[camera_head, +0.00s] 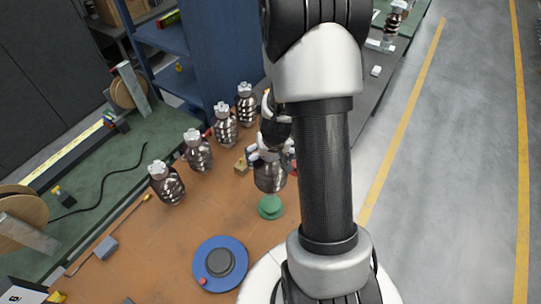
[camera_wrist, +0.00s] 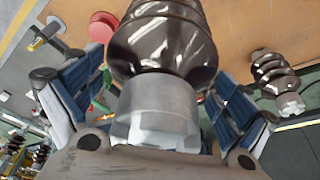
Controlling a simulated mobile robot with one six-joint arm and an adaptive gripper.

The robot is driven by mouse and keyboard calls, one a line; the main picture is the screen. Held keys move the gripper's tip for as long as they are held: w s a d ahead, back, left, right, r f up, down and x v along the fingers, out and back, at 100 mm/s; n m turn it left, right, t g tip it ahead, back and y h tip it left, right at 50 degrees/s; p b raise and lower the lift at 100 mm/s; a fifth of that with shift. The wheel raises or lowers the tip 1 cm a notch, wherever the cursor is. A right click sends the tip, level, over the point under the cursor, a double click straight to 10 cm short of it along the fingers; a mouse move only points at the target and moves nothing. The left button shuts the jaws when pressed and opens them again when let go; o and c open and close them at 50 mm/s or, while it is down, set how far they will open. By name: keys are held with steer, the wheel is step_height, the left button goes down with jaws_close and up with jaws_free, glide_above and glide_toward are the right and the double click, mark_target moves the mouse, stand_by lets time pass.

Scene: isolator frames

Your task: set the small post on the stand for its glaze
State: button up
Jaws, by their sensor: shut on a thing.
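My gripper (camera_head: 270,152) is shut on a dark brown, glossy ribbed post (camera_head: 270,176) with a grey metal cap. In the wrist view my gripper's blue-padded fingers (camera_wrist: 160,110) stand either side of the cap, and the post's dark ribs (camera_wrist: 165,45) extend away from it. In the head view the post hangs upright over a small green stand (camera_head: 270,208) on the orange-brown bench. I cannot tell whether the two touch. A red round stand (camera_wrist: 102,27) shows in the wrist view, left of the held post.
Several similar posts stand in a row left of my gripper, the nearest (camera_head: 167,184) at the left end. A blue round plate (camera_head: 242,270) with a dark centre lies in front. A small tan block (camera_head: 241,166) sits near the gripper.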

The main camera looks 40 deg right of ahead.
steer(key=shift+s+a+f+b+x, duration=0.1)
steer(key=shift+s+b+x, duration=0.2)
steer(key=shift+b+x, duration=1.05)
steer(key=shift+s+a+f+b+x, duration=0.15)
steer(key=shift+s+b+x, duration=0.15)
steer(key=shift+b+x, duration=1.1)
steer(key=shift+s+a+f+b+x, duration=0.1)
steer(key=shift+s+b+x, duration=0.2)
steer(key=shift+b+x, duration=1.05)
step_height(320, 180, down, 4)
steer(key=b, duration=0.4)
steer(key=shift+f, duration=0.3)
steer(key=o, duration=1.7)
steer(key=shift+s+a, duration=0.1)
steer(key=shift+s, duration=0.05)
